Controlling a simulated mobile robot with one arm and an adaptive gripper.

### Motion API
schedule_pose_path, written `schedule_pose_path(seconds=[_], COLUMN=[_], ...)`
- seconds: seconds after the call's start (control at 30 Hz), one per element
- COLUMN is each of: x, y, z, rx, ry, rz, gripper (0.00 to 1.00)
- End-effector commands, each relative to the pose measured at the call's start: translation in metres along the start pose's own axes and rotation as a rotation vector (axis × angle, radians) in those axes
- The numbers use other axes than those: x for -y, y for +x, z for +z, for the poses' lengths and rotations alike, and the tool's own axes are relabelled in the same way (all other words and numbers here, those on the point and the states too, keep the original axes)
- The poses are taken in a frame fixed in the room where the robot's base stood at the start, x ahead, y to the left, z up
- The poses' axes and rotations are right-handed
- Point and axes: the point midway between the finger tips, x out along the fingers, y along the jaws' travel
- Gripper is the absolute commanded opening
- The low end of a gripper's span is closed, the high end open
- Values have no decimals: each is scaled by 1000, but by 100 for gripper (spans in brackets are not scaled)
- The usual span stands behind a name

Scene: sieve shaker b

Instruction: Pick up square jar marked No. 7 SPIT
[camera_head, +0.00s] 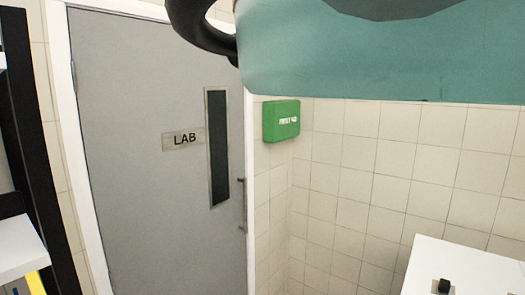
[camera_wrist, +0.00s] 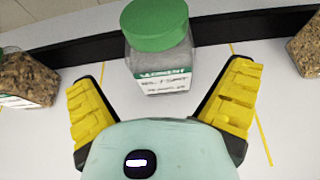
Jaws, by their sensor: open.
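A square clear jar (camera_wrist: 161,72) with a green lid (camera_wrist: 153,22) stands on a white surface in the wrist view, straight ahead of my gripper. Its contents look grey, and its white label has a green band reading "SEDIMENT". The handwritten line below is blurred, perhaps "No. 7 SPIT". My gripper (camera_wrist: 164,100) is open, with one yellow finger on the left and one on the right. The jar stands just beyond the fingertips, roughly centred between them, and nothing is held. The head view shows neither the jar nor the fingers.
A jar of brown material (camera_wrist: 27,80) stands at the left, and another (camera_wrist: 306,48) at the upper right. A dark strip runs behind the jars. The head view shows a grey LAB door (camera_head: 150,220), a green first aid box (camera_head: 281,120) and a white surface (camera_head: 465,270) at lower right.

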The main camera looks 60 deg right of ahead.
Motion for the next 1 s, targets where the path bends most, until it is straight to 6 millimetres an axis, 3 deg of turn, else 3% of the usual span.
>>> schedule_pose_path(seconds=[0.07,0.3,0.63,1.0], x=[5,4,4,2], y=[7,31,37,36], z=[10,9,5,5], rx=[-2,-2,-1,-2], ry=[-2,-2,3,1], rz=[-10,-8,-3,-1], gripper=[100,100,100,63])
